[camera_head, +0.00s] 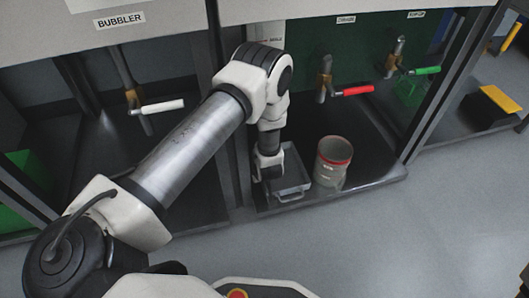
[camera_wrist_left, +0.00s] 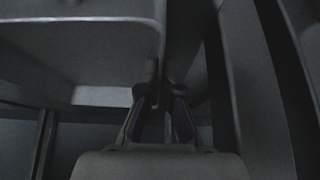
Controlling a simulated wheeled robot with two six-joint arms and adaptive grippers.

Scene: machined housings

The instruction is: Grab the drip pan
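The drip pan (camera_head: 293,192) is a shallow grey metal tray on the dark floor of the middle bay, with a small handle at its front. My left gripper reaches down at its left side; in the head view the wrist hides the fingers. In the left wrist view, the pan (camera_wrist_left: 75,40) fills the upper left, and the two fingertips of my left gripper (camera_wrist_left: 162,78) are at its right edge. A narrow gap shows between them; I cannot tell whether they touch the pan wall. My right gripper is in neither view.
Above are valves with a red handle (camera_head: 354,91) and a green handle (camera_head: 425,71). A frame post (camera_head: 236,150) stands close left of my wrist. Open floor (camera_head: 420,240) lies in front.

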